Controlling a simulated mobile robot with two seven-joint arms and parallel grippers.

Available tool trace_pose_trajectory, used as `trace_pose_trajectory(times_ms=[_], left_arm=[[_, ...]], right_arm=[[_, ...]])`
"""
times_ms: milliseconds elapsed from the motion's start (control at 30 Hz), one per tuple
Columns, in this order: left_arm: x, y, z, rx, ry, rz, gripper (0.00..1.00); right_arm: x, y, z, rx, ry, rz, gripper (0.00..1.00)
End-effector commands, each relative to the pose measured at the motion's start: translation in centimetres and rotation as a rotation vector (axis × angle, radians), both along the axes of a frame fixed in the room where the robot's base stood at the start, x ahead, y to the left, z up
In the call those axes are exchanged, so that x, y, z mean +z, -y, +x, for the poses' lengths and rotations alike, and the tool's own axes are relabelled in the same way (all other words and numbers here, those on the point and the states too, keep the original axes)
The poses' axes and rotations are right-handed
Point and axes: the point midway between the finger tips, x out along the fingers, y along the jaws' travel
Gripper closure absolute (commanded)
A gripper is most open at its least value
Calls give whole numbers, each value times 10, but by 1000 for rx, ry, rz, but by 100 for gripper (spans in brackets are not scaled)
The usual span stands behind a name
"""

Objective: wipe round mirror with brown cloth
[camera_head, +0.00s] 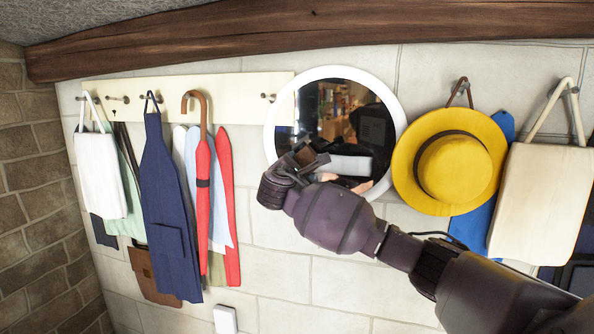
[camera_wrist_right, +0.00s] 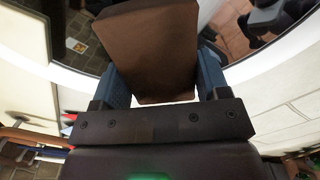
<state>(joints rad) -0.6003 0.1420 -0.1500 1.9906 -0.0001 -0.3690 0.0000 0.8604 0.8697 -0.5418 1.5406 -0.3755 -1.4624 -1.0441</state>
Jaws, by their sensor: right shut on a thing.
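The round mirror (camera_head: 362,105) with a white rim hangs on the stone wall in the head view. Its lower left part is covered by my right gripper (camera_head: 308,160). In the right wrist view my right gripper (camera_wrist_right: 160,85) is shut on the brown cloth (camera_wrist_right: 150,45), a thick folded block between the blue fingers. The mirror's white rim (camera_wrist_right: 268,62) curves behind it, and dark glass shows on both sides of the cloth. I cannot tell whether the cloth touches the glass. My left gripper is in neither view.
Left of the mirror is a peg board (camera_head: 250,88) with a navy apron (camera_head: 165,200), a red umbrella (camera_head: 203,190) and other hung items. Close on the right hang a yellow hat (camera_head: 455,165) and a cream bag (camera_head: 540,205). A wooden beam (camera_head: 300,30) runs above.

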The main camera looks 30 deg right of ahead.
Motion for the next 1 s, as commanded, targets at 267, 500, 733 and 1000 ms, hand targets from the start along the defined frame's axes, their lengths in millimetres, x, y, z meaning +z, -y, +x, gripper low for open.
trace_pose_trajectory(times_ms=[267, 500, 733, 1000], left_arm=[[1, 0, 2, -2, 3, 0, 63], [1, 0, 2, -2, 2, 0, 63], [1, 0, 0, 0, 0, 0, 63], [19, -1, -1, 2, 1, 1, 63]], right_arm=[[0, 3, 3, 0, 1, 1, 50], [0, 6, 5, 0, 1, 1, 50], [1, 8, 6, 0, 0, 0, 50], [3, 20, -9, -1, -1, 0, 50]])
